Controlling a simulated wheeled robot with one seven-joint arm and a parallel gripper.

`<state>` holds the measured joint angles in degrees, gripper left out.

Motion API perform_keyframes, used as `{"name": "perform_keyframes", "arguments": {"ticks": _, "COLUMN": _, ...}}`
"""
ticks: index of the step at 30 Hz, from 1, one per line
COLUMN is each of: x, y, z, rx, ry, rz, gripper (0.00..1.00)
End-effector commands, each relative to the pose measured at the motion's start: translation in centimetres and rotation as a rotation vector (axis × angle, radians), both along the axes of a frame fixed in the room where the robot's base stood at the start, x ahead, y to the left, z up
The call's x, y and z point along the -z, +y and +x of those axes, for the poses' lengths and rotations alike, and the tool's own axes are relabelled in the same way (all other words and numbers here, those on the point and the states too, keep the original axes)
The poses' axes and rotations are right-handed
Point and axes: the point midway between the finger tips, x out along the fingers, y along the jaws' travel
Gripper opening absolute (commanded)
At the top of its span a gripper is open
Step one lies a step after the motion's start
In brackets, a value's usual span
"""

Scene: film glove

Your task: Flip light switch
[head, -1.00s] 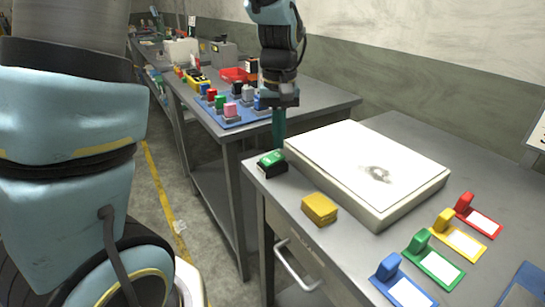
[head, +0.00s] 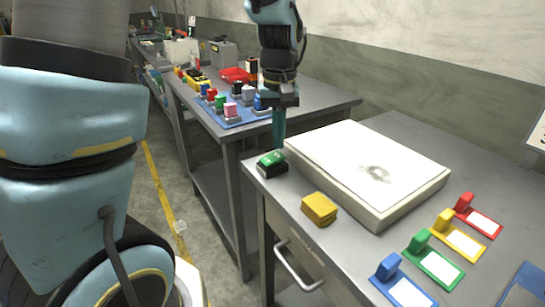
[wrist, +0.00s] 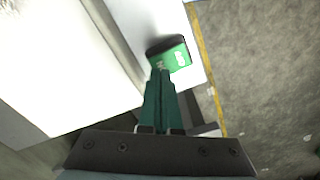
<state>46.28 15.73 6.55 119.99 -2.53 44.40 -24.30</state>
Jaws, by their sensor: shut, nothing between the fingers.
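A small green-topped switch with a black base (head: 271,164) sits on the grey table's near left corner, beside the white light box. It also shows in the wrist view (wrist: 169,54), with pale lettering on its green face. My gripper (head: 279,143) points down with its green fingers together and nothing between them. In the head view the fingertips are just behind the switch, close to its far right corner. In the wrist view the fingertips (wrist: 160,72) overlap the switch's near edge; I cannot tell whether they touch it.
The white light box (head: 420,187) bears a faint grey smudge and stands right of the switch. A yellow block (head: 319,209) lies in front of it. Blue, green, yellow and red holders (head: 432,262) stand at the right. A second table behind holds a blue tray (head: 250,121) of coloured pieces.

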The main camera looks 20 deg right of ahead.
Motion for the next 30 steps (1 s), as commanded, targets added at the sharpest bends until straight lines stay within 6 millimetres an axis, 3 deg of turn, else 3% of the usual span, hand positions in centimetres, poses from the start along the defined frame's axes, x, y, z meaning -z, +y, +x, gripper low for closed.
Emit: {"name": "perform_keyframes", "arguments": {"ticks": 30, "x": 1.3, "y": 0.0, "z": 0.0, "rx": 0.0, "ry": 0.0, "rz": 0.0, "gripper": 0.0}}
